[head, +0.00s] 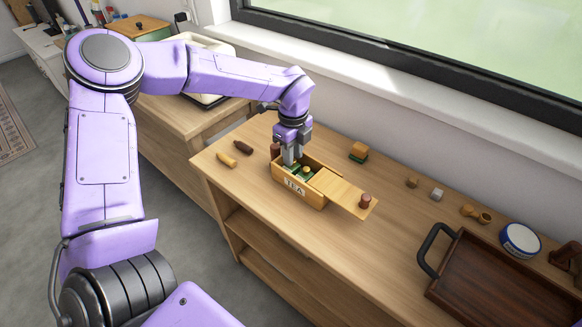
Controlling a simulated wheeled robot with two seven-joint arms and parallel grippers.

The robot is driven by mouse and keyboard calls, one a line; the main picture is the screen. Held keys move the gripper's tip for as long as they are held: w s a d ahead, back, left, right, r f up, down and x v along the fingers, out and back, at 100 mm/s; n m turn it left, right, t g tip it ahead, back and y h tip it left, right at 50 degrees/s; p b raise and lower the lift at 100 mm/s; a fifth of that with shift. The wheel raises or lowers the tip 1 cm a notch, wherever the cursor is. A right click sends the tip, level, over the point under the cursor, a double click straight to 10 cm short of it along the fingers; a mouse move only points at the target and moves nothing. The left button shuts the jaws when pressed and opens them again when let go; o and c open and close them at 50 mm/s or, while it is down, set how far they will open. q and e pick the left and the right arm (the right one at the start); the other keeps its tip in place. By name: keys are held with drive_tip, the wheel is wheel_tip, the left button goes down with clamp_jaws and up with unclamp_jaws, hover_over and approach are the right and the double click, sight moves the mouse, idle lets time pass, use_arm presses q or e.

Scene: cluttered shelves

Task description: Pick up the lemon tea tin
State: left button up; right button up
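A wooden box lettered TEA (293,187) stands on the counter. Its light wooden lid (342,188) is slid off to the right, leaving the left part of the box open. Green things with a yellowish top (306,170) show inside the box; I cannot tell whether one is the lemon tea tin. My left gripper (289,160) points down with its fingertips at the left part of the box opening. The fingertips are small and partly hidden, so I cannot tell if they hold anything. My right gripper is not in view.
A red-brown cylinder (365,201) is at the lid's right end. Another (275,151) stands behind the box's left end. A dark tray (450,291) and a white-and-blue round container (520,240) are at right. The counter (385,235) before the tray is clear.

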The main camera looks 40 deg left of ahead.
use_arm(q)
drive_tip(key=shift+f, duration=0.8)
clamp_jaws()
